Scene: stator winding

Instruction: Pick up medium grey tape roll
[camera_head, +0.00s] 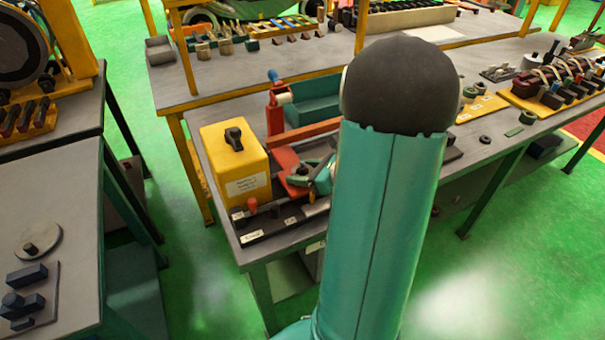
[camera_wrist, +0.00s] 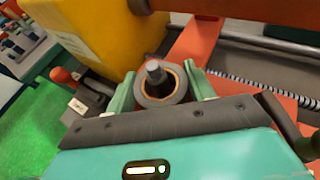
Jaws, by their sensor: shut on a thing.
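The grey tape roll (camera_wrist: 161,99) is a dark grey ring with a tan core, in the middle of the wrist view. A grey peg with a rounded end stands in its hole. My gripper (camera_wrist: 159,72) has a green finger on each side of the roll and is shut on it. I cannot tell whether the roll is lifted off the peg. In the head view my arm covers most of this spot, and only part of my gripper (camera_head: 312,179) shows beside it.
A yellow box (camera_head: 235,163) stands close to the left of my gripper. An orange-red frame (camera_head: 303,132) and a teal bin (camera_head: 313,109) are just behind. A dark strip with a red knob (camera_head: 252,203) lies along the bench's front edge. Small rings (camera_head: 484,139) lie to the right.

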